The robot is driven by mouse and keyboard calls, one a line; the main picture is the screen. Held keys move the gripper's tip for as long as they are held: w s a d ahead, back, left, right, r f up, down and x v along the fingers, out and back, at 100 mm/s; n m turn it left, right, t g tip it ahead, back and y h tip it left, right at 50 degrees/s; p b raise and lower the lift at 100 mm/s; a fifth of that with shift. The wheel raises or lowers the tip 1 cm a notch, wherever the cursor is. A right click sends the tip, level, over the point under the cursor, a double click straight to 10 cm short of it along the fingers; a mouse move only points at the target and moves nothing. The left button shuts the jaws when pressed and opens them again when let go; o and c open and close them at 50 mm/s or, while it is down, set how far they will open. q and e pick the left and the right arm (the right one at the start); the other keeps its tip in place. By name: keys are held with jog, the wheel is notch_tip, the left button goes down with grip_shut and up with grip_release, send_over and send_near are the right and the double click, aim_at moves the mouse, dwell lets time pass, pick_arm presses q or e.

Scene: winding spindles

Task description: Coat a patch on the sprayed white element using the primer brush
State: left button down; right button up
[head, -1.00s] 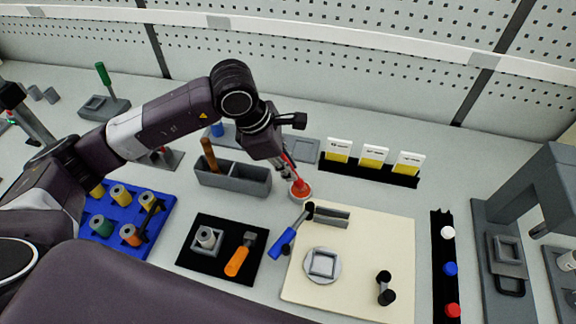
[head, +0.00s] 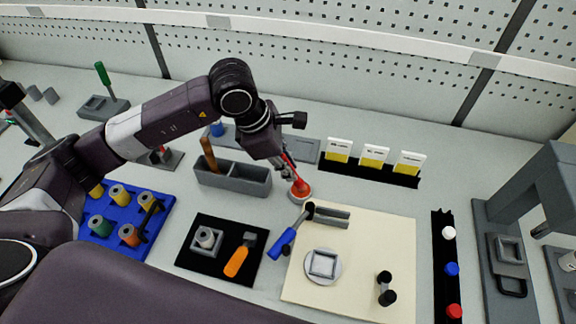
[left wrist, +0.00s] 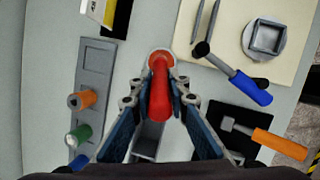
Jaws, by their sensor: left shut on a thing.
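My left gripper (head: 287,168) is shut on the red primer brush (left wrist: 160,95), which it holds upright or slightly tilted. The brush's lower end is at a small round grey pot (head: 300,196) beside the cream mat's corner. Whether the brush touches the inside of the pot is hidden. My right gripper is not in view.
The cream mat (head: 375,240) also holds a blue-handled tool (head: 283,240), grey bars and a dark two-ended piece (head: 386,288). A grey bin (head: 225,178) stands left of the gripper. A black mat with an orange-handled tool (head: 237,260) lies front left.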

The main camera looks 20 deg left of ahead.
pick_arm(q)
jog(key=shift+s+f, duration=0.1)
dwell(0.4)
jog(key=shift+r+p, duration=0.45)
jog(key=shift+r, duration=0.45)
jog(key=shift+r+p, duration=1.1)
jog(key=shift+r, duration=1.55)
jog(key=shift+f, duration=0.1)
jog(key=shift+s+a+f+m+b, duration=0.25)
jog(key=shift+f+m+b, duration=0.1)
jog(key=shift+m, duration=0.45)
jog(key=s+a+f+m+g+y+b, duration=0.1)
jog(key=s+m, duration=0.4)
jog(key=m, duration=0.5)
jog(key=s+a+f+m+g+y+b, duration=0.1)
jog(key=s+a+m+g+b, duration=0.3)
jog(key=m, duration=0.5)
jog(key=shift+s+f+m+g, duration=0.3)
jog(key=shift+s+m+g, duration=0.1)
jog(key=shift+g, duration=0.1)
